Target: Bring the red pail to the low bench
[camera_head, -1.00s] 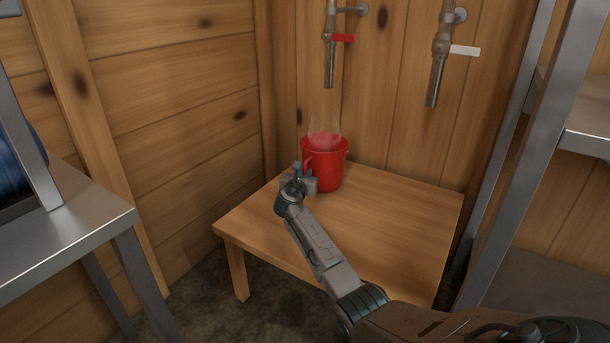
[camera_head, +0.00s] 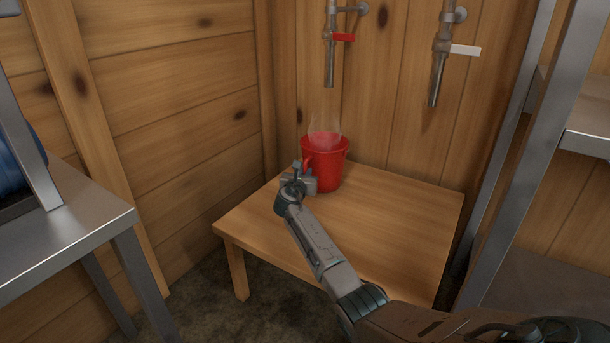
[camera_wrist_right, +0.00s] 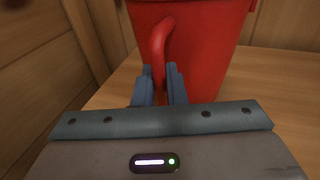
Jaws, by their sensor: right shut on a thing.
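The red pail (camera_head: 330,168) stands upright on the low wooden bench (camera_head: 390,225), near its back left corner, under the red-handled tap. Pale steam rises from its open top. My right gripper (camera_head: 304,178) is at the pail's near left side. In the right wrist view its two fingers (camera_wrist_right: 160,85) are shut on the lower part of the handle of the red pail (camera_wrist_right: 205,50). I cannot see a clear gap between pail and bench. My left gripper is not in view.
A tap with a red lever (camera_head: 342,37) hangs above the pail. A tap with a white lever (camera_head: 464,50) hangs to its right. A metal table (camera_head: 75,220) stands at left, a metal rack (camera_head: 520,150) at right. The bench's right half is clear.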

